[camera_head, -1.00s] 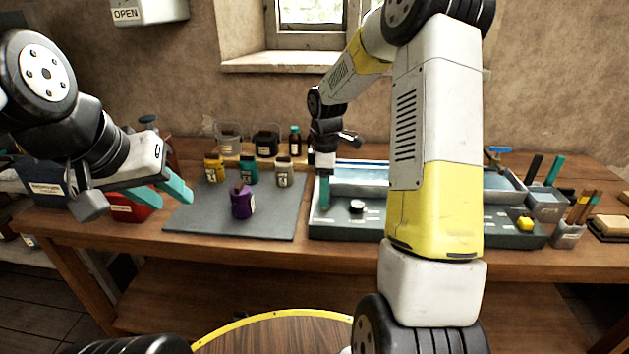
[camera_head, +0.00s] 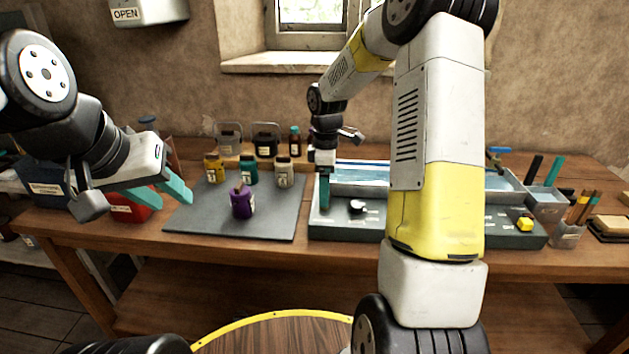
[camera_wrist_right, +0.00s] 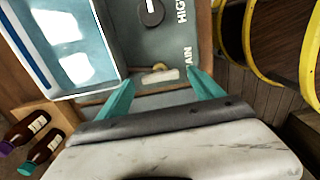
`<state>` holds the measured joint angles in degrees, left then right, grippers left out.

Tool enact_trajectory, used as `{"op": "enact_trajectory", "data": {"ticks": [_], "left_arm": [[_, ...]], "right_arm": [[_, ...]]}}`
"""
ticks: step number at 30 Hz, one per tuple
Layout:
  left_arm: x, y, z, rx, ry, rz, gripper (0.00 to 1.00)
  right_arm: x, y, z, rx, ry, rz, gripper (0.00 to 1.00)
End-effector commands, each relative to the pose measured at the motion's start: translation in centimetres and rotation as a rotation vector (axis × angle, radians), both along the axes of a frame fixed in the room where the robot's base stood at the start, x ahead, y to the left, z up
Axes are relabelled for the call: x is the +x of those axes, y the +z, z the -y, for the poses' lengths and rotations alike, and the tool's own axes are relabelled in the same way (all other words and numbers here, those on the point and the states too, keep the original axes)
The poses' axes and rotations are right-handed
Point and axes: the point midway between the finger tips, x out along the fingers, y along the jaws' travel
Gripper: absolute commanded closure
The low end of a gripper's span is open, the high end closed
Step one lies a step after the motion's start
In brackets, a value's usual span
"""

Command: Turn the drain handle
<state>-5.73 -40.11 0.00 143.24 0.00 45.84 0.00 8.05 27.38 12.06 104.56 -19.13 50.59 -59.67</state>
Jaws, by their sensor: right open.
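The drain handle (camera_wrist_right: 158,77) is a small pale beige bar on the grey-green panel, beside a partly hidden label ending in "AIN" in the right wrist view. My right gripper (camera_wrist_right: 162,83) is open, its two teal fingers apart on either side of the handle; I cannot tell whether they touch it. In the head view my right gripper (camera_head: 324,191) points down at the left end of the tray unit, and the handle cannot be made out there. My left gripper (camera_head: 168,193) is open and empty, left of the grey mat.
The panel (camera_head: 345,231) carries a round black knob (camera_head: 357,207) right of my right gripper. A water-filled basin (camera_head: 362,172) lies behind it. A purple jar (camera_head: 242,203) stands on the grey mat (camera_head: 205,222).

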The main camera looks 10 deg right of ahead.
Motion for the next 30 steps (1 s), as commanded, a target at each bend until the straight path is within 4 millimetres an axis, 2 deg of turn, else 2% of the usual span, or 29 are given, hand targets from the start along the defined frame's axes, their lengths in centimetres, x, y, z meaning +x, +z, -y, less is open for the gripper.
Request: {"op": "enact_trajectory", "data": {"ticks": [6, 12, 25, 28, 30], "left_arm": [[0.0, 0.0, 0.0, 0.000, 0.000, 0.000, 0.64], [0.0, 0.0, 0.0, 0.000, 0.000, 0.000, 0.64], [0.0, 0.0, 0.0, 0.000, 0.000, 0.000, 0.64], [0.0, 0.0, 0.0, 0.000, 0.000, 0.000, 0.64], [0.0, 0.0, 0.0, 0.000, 0.000, 0.000, 0.64]], "right_arm": [[0.1, 3.9, 0.0, -0.001, -0.001, 0.005, 0.24], [0.1, 6.4, 0.0, -0.001, 0.000, 0.003, 0.24], [-0.1, 7.1, 0.0, -0.001, -0.004, 0.003, 0.24], [-0.8, 8.3, -0.1, 0.000, -0.044, 0.025, 0.24], [-2.1, 9.9, -0.2, 0.003, -0.106, 0.055, 0.24]]}}
